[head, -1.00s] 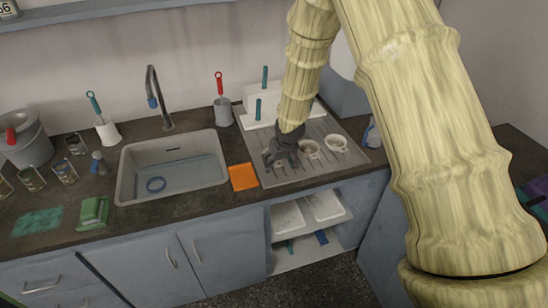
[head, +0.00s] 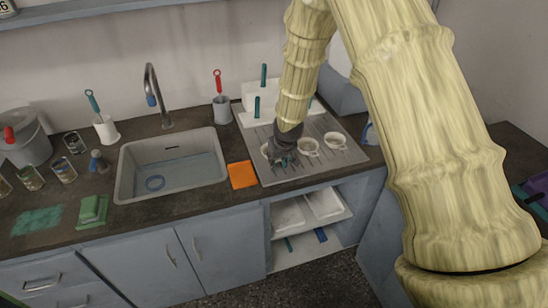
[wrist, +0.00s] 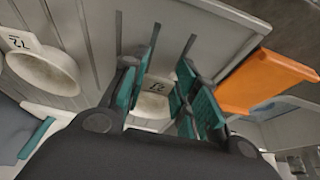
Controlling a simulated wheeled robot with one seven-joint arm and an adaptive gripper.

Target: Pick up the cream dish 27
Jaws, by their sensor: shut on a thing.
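The cream dish 27 (wrist: 152,104) is between the teal-padded fingers of my gripper (wrist: 165,90) in the wrist view. Its small tag shows dark digits, upside down, that look like 27. My gripper (head: 283,160) is shut on this dish, low over the grey draining board (head: 320,165). In the head view the dish (head: 265,149) is partly hidden behind the gripper. I cannot tell whether it is clear of the board.
Two more cream dishes (head: 308,147) (head: 335,141) stand just right of my gripper; one tagged dish (wrist: 42,72) shows in the wrist view. An orange cloth (head: 242,175) and the sink (head: 172,165) lie left. A white rack with teal pegs (head: 256,107) stands behind.

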